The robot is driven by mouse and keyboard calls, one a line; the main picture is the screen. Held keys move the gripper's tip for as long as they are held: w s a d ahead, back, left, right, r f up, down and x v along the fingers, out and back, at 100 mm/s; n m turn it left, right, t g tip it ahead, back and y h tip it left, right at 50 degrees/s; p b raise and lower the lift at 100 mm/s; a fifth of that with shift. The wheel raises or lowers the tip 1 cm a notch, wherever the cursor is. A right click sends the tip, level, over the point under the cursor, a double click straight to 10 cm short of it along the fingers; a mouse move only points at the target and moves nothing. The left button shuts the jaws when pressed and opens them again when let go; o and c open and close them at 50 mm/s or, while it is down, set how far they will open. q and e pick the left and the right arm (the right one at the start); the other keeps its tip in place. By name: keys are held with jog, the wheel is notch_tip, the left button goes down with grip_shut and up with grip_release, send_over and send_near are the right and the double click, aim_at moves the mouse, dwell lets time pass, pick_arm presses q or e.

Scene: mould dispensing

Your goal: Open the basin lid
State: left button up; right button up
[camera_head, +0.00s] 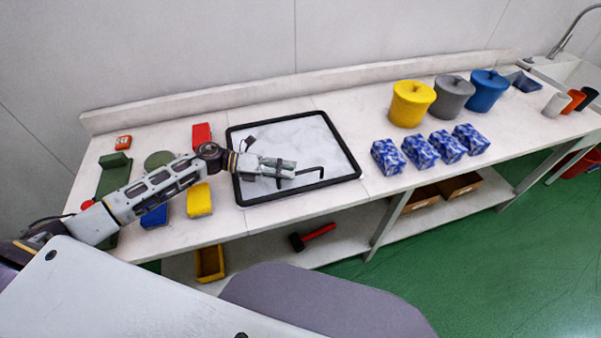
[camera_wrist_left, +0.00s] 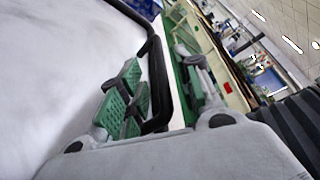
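The basin (camera_head: 355,170) is a wide tray with a black rim on the white bench, and a pale marbled lid surface (camera_head: 310,135) fills it. A thin black bent handle (camera_head: 312,170) stands up at its front part. Whether a pad touches the bar is unclear. My right gripper is not seen.
A yellow block (camera_head: 199,200), a red block (camera_head: 202,134) and a blue one (camera_head: 154,217) lie left, near my left arm.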

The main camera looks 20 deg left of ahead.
aim_at(301, 172)
pick_arm(q)
jog(key=x, duration=0.3)
jog(key=shift+d, duration=0.1)
jog(key=shift+w+d+f, duration=0.15)
jog(key=shift+w+d, duration=0.05)
jog(key=shift+d, duration=0.45)
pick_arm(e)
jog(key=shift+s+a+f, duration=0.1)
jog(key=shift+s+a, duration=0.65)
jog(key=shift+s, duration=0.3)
pick_arm(q)
jog(key=shift+c, duration=0.2)
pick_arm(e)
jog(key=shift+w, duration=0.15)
pick_arm(q)
grip_shut()
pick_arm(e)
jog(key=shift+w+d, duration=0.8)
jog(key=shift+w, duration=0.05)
